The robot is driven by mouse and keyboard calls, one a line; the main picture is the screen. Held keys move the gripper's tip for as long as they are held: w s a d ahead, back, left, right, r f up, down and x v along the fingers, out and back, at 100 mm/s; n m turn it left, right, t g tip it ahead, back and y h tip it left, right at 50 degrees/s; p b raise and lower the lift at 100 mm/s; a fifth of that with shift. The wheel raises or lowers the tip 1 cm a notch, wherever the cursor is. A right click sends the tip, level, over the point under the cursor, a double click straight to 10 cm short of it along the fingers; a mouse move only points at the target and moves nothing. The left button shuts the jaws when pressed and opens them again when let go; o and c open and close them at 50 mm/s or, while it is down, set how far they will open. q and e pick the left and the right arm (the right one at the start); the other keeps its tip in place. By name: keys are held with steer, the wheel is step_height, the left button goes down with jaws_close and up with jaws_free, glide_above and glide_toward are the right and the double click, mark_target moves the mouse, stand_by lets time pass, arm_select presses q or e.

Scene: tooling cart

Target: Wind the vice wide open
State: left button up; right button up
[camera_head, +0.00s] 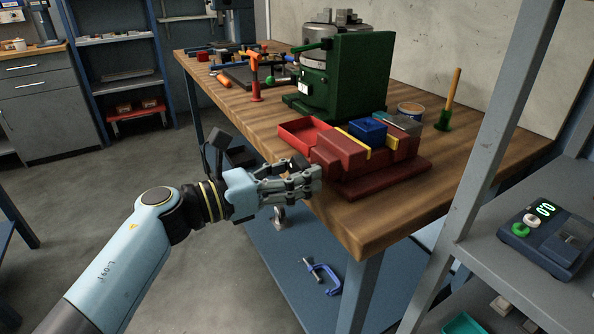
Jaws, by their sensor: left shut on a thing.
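The dark red vice (340,152) stands on its red base at the near edge of the wooden bench. Two yellow strips (353,138) show on its upper part, with a gap between them; a blue block (368,130) shows there, and I cannot tell if it is inside or behind. My left gripper (312,181) is at the vice's front end, by the bench edge, with its fingers closed. It appears to hold the vice handle (280,216), whose pale end shows below the fingers; the fingers hide the rest. My right gripper is out of view.
A red tray (299,132) lies beside the vice. Behind are a green machine (362,80), a tin (411,109) and an upright wooden-handled tool (452,97). A blue clamp (322,277) lies on the lower shelf. A grey rack post (497,140) stands at right.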

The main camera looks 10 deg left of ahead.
arm_select(q)
steer(key=n+p, duration=0.1)
steer(key=n, duration=0.2)
steer(key=shift+r, duration=0.15)
steer(key=shift+n+p, duration=0.9)
steer(key=shift+n, duration=0.5)
steer(key=o, duration=1.2)
steer(key=shift+c, duration=0.2)
steer(key=v, duration=1.2)
